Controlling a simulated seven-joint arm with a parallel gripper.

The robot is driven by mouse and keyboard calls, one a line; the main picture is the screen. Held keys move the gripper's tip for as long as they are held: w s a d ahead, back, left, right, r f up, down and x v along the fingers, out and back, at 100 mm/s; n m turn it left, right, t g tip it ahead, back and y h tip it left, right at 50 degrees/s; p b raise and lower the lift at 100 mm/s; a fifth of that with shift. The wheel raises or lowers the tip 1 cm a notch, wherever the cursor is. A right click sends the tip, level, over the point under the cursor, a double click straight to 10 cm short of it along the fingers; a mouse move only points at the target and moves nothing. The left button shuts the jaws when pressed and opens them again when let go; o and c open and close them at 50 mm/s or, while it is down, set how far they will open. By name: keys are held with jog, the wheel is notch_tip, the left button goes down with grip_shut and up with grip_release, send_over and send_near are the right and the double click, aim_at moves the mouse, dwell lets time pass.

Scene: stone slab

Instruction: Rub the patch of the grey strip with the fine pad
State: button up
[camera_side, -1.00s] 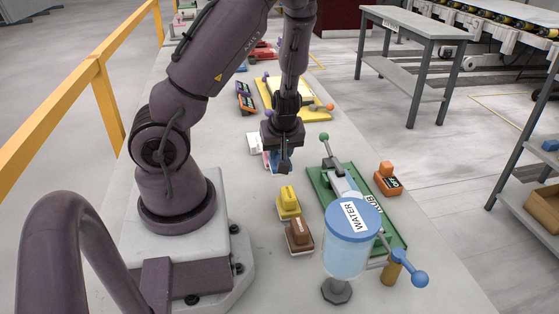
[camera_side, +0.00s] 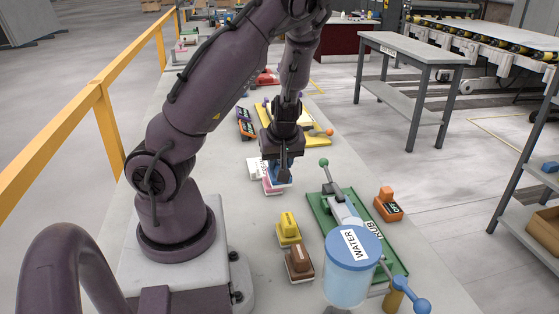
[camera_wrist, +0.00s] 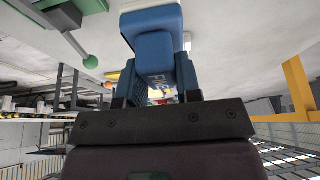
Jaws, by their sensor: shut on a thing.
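My gripper (camera_side: 285,168) is shut on a blue pad (camera_side: 279,174), above the bench by the pink block. In the wrist view the blue pad (camera_wrist: 155,45) fills the space between the fingers, and its label is partly readable, seemingly "FINE". A grey strip (camera_side: 345,209) lies in the green fixture (camera_side: 322,207) marked RUB, to the right of my gripper. The water tank hides part of the fixture, and I cannot make out the patch on the strip.
A pink block (camera_side: 271,187) and a white block (camera_side: 254,169) are close to my gripper. Yellow (camera_side: 289,229), brown (camera_side: 299,263) and orange (camera_side: 388,206) blocks stand nearby. The water tank (camera_side: 348,283) and the green-knobbed handle (camera_side: 325,165) rise beside the fixture.

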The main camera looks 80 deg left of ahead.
jog(key=w+d+r+m+t+h, duration=0.1)
jog(key=w+d+m+t, duration=0.1)
jog(key=w+d+m, duration=0.45)
jog(key=w+d+r+m+t, duration=0.1)
jog(key=w+d+m, duration=0.15)
jog(key=w, duration=0.65)
jog(key=shift+s+d+f, duration=0.1)
jog(key=shift+s+f, duration=0.05)
jog(key=shift+f, duration=1.3)
jog(key=shift+s+d+f, duration=0.1)
jog(key=shift+f, duration=1.35)
jog(key=shift+f, duration=0.55)
jog(key=shift+d, duration=0.1)
